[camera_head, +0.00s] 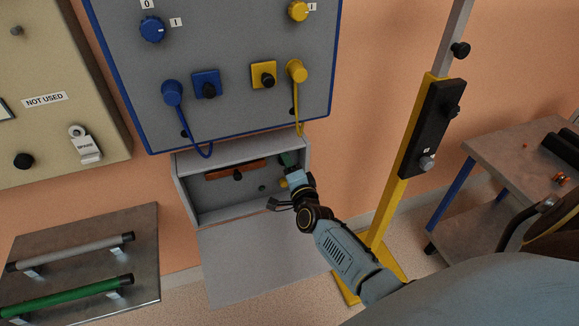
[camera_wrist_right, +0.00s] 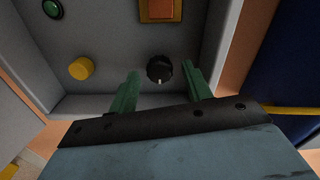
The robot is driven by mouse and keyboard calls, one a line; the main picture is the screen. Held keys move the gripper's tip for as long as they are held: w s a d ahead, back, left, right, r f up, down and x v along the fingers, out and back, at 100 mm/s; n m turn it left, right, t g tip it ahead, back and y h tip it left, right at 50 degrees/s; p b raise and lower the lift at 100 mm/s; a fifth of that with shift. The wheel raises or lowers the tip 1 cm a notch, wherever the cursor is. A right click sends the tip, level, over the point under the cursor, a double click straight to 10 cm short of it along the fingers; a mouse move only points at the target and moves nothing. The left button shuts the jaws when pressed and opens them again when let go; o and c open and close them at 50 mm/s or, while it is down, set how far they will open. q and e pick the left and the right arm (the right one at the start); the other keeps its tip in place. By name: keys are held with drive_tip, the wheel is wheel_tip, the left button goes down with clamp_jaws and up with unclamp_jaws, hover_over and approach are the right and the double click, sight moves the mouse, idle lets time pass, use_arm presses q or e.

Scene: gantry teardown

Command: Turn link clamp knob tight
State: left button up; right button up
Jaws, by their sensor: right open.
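A round black knob (camera_wrist_right: 160,68) with a white pointer mark sits on the back wall of an open grey box (camera_head: 185,195). My right gripper (camera_head: 287,160) reaches into the right part of this box. In the right wrist view its green fingers (camera_wrist_right: 162,90) are open, one on each side of the knob, with gaps showing. In the head view the gripper hides this knob. An orange bar (camera_head: 222,173) with a black knob (camera_head: 238,175) at its middle lies to the left of the gripper; its end (camera_wrist_right: 160,10) shows above the knob in the wrist view. My left gripper is out of view.
A yellow button (camera_wrist_right: 81,68) and a green button (camera_wrist_right: 52,8) sit beside the knob. The box's side walls are close to the gripper. The box's flap (camera_head: 260,260) hangs open below. A yellow post (camera_head: 395,185) stands right of my forearm. Blue and yellow cables hang above.

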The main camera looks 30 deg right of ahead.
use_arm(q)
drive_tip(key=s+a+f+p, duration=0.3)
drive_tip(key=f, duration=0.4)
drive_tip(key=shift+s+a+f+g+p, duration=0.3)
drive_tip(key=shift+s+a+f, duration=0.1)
use_arm(e)
drive_tip(key=v, duration=1.3)
drive_tip(key=shift+s, duration=0.25)
